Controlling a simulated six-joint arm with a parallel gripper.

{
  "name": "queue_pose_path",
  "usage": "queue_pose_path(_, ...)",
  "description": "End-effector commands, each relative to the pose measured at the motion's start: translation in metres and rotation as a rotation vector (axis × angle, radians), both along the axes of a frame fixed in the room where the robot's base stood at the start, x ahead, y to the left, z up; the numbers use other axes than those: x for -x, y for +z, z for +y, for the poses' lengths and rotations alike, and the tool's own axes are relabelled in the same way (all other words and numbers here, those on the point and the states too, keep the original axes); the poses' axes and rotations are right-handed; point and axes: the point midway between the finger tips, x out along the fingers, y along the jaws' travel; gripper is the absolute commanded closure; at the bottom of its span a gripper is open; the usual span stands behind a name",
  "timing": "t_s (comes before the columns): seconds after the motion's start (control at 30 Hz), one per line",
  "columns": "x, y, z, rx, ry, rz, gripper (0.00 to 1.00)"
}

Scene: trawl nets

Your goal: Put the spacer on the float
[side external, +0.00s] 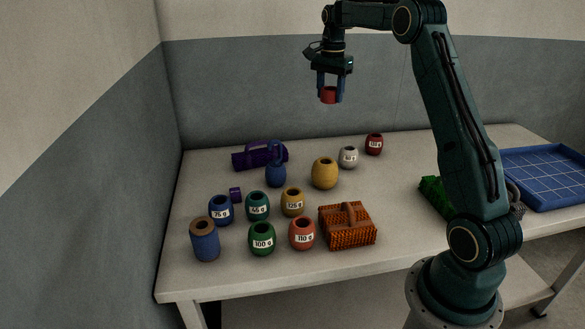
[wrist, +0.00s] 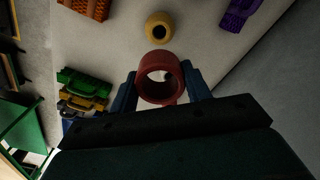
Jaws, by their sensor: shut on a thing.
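My gripper (side external: 329,92) is shut on a short red hollow ring, likely the spacer (side external: 328,96), and holds it high above the table. In the wrist view the spacer (wrist: 160,78) sits between my two blue fingers, its open bore facing the camera. A plain yellow rounded body with a hole in its top, likely the float (side external: 325,174), stands upright on the table, well below my gripper. The float (wrist: 159,27) also shows in the wrist view, beyond the spacer and apart from it. Nothing is seen on its top.
Several labelled barrel-shaped pieces, such as the green one (side external: 262,239), stand left of the wicker basket (side external: 347,226). A blue piece with a loop (side external: 276,174) and a purple item (side external: 259,156) are left of the float. A blue tray (side external: 548,177) is at right.

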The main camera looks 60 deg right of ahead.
Motion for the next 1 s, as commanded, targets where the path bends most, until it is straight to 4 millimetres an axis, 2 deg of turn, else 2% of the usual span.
queue_pose_path(0.17,0.0,-0.004,0.0,-0.001,0.0,0.001,0.74)
queue_pose_path(0.33,0.001,-0.022,0.0,-0.002,0.0,0.003,0.74)
queue_pose_path(1.0,0.001,-0.143,0.0,-0.002,0.0,0.003,0.74)
